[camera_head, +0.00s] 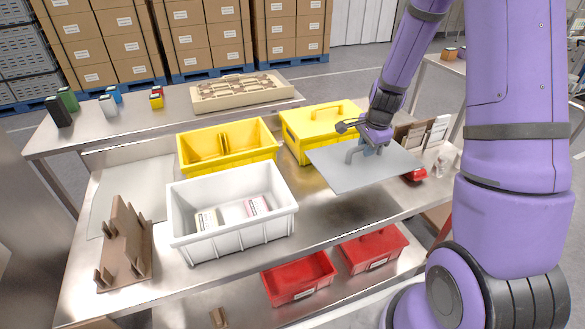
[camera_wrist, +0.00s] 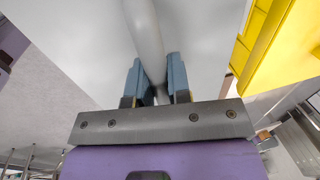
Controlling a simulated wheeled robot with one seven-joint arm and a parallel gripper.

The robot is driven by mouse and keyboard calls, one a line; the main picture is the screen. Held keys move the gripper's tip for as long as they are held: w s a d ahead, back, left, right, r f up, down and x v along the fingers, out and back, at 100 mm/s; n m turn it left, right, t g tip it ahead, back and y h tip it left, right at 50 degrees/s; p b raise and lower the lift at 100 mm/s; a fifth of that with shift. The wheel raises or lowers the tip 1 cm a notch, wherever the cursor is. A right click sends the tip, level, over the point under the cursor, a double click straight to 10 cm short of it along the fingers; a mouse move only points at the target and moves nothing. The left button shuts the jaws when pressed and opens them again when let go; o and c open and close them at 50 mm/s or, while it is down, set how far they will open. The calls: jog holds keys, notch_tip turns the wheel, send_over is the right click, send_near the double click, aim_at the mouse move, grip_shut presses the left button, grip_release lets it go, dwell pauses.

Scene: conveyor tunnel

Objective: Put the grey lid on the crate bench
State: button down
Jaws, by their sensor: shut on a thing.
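The grey lid (camera_head: 345,173) is a flat sheet with a bar handle on top, held in the air over the right part of the metal bench (camera_head: 325,215). My gripper (camera_head: 371,150) is shut on the lid's handle. In the wrist view the gripper (camera_wrist: 155,85) has its two blue fingers on either side of the grey handle (camera_wrist: 146,40), and the lid (camera_wrist: 60,45) fills much of the picture. The lid hides part of the bench below it.
A white crate (camera_head: 230,240) with two small boxes inside and an open yellow crate (camera_head: 185,170) stand left of the lid. A closed yellow crate (camera_head: 300,130) is just behind it. A brown rack (camera_head: 125,255) stands at front left. Red bins (camera_head: 300,290) sit on the lower shelf.

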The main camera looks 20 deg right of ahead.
jog(key=shift+f, duration=0.3)
jog(key=shift+a+f, duration=0.1)
jog(key=shift+f, duration=4.6)
jog(key=c, duration=1.1)
grip_release()
jog(key=shift+f, duration=0.1)
jog(key=shift+o, duration=0.2)
